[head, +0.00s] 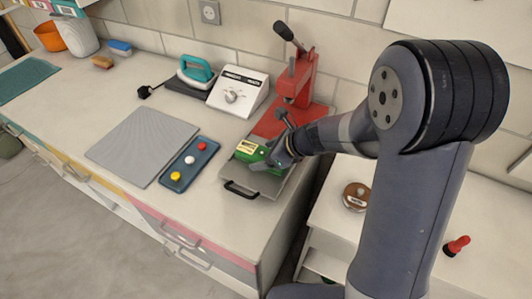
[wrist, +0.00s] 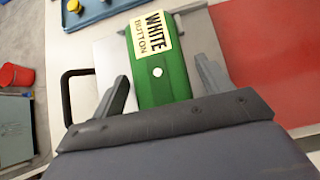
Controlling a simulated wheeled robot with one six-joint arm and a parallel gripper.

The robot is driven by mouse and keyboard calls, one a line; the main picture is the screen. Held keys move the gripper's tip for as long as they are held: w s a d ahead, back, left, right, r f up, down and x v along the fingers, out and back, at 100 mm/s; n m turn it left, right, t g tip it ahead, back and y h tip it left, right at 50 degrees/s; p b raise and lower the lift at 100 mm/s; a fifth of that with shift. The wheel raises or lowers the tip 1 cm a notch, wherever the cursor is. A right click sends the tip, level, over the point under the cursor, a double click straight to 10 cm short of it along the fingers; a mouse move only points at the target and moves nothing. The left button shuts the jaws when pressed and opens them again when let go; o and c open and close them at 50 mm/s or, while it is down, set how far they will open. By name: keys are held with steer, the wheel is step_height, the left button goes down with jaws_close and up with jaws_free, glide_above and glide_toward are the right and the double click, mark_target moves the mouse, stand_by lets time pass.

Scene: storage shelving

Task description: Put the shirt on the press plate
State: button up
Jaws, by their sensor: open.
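The shirt is a green folded piece (head: 248,151) with a pale label; in the wrist view the green shirt (wrist: 160,90) shows a white button and a label reading "WHITE BUTTON". It lies on the grey metal press plate (head: 268,186), which has a black handle at its front. The plate also shows in the wrist view (wrist: 108,62). My gripper (head: 272,160) is low over the plate at the shirt. In the wrist view my gripper (wrist: 165,85) is open, one finger on each side of the shirt, with a gap on both sides.
The red press (head: 296,78) with a lever stands behind the plate. A blue tray (head: 190,164) with red, white and yellow buttons and a grey mat (head: 142,146) lie to the left. A white control box (head: 238,92) and a teal iron (head: 196,72) stand at the back.

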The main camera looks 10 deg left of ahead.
steer(key=shift+d+r, duration=0.15)
steer(key=shift+r, duration=0.25)
steer(key=p+v, duration=0.1)
steer(key=v, duration=1)
